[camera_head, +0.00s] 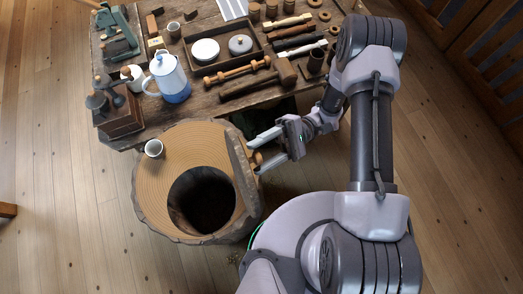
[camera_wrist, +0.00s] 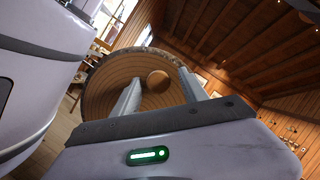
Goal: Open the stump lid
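The wooden stump (camera_head: 165,200) stands on the floor with a dark round hollow showing in its ringed top. Its lid (camera_head: 243,175) stands up on edge at the right of the hollow, so the hollow is uncovered. In the wrist view the lid's round ringed face (camera_wrist: 105,85) fills the middle, with a round wooden knob (camera_wrist: 158,80) on it. The knob also shows in the head view (camera_head: 256,159). My gripper (camera_head: 258,155) is open at the lid's right side, its fingers (camera_wrist: 160,86) apart with the knob showing between them. I cannot tell whether a finger touches it.
A small cup (camera_head: 154,149) stands on the stump's rim. The floor left of the stump is clear.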

